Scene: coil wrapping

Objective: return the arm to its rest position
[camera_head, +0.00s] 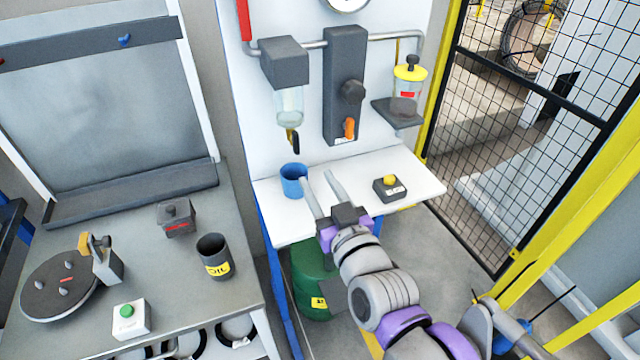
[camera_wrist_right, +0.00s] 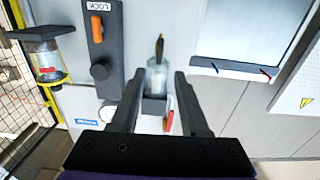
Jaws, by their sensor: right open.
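My right arm comes in from the lower right in the head view. Its gripper (camera_head: 318,178) is over the white shelf (camera_head: 335,210), just right of the blue cup (camera_head: 293,180). The fingers are apart with nothing between them. In the right wrist view the open fingers (camera_wrist_right: 160,76) frame a clear bowl (camera_wrist_right: 157,78) on the wall panel, which lies beyond them. The cup stands upright on the shelf and looks apart from the fingers, though the gap is hard to judge. My left gripper is in neither view.
A box with a yellow button (camera_head: 390,187) sits right of my gripper. The wall panel carries a filter bowl (camera_head: 289,106), an orange lever (camera_head: 349,128) and a yellow-topped jar (camera_head: 408,88). A yellow-framed mesh fence (camera_head: 530,120) stands right. A workbench (camera_head: 190,275) with an oil cup (camera_head: 214,256) stands left.

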